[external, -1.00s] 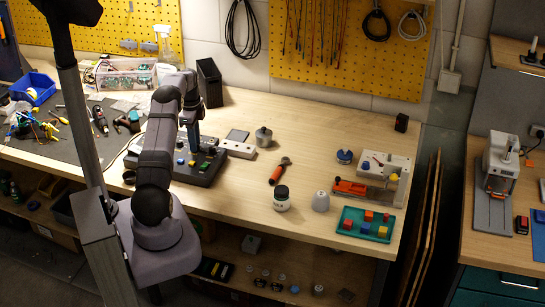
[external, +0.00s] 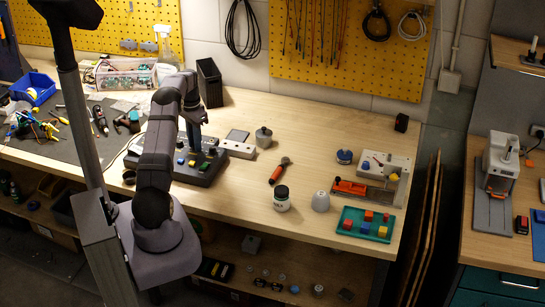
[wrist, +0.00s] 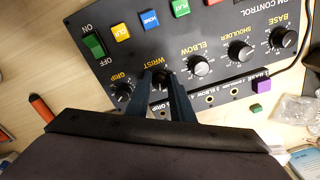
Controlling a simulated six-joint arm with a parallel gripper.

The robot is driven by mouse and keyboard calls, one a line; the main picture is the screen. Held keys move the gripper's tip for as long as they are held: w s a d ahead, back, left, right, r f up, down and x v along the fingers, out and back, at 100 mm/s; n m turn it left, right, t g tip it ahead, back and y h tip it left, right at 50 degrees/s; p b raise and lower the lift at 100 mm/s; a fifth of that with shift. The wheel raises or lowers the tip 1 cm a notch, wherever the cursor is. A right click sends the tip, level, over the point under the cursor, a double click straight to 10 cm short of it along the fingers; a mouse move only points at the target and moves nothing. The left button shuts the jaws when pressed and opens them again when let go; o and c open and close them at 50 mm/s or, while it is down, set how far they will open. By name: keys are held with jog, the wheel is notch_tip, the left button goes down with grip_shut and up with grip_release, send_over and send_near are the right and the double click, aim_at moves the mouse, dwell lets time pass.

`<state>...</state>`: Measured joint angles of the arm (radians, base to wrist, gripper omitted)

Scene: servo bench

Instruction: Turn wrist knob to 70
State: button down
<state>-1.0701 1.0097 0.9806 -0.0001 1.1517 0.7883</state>
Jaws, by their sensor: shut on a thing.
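The dark control panel (wrist: 215,30) fills the upper part of the wrist view, with its lettering tilted. The wrist knob (wrist: 160,76) is black and sits below the yellow WRIST label, between the grip and elbow knobs. My gripper (wrist: 163,82) has its two dark fingers on either side of this knob and is shut on it. The fingers hide most of its scale, so the pointer's setting cannot be read. In the external view my gripper (external: 194,148) reaches down onto the panel (external: 205,172), where the knob itself is hidden.
The grip knob (wrist: 123,92) is close left of my fingers and the elbow knob (wrist: 198,66) close right. The shoulder knob (wrist: 240,50) and base knob (wrist: 283,38) are further right. A green switch (wrist: 93,45) and coloured buttons line the panel. An orange-handled tool (wrist: 42,107) lies left.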

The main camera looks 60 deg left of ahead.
jog(key=n, duration=0.4)
jog(key=shift+r+n, duration=0.1)
jog(key=shift+n, duration=0.2)
jog(key=n, duration=0.4)
jog(key=shift+n, duration=0.4)
jog(key=c, duration=1.6)
grip_release()
jog(key=shift+o, duration=0.2)
jog(key=shift+r+b, duration=1.3)
jog(key=shift+r, duration=2.35)
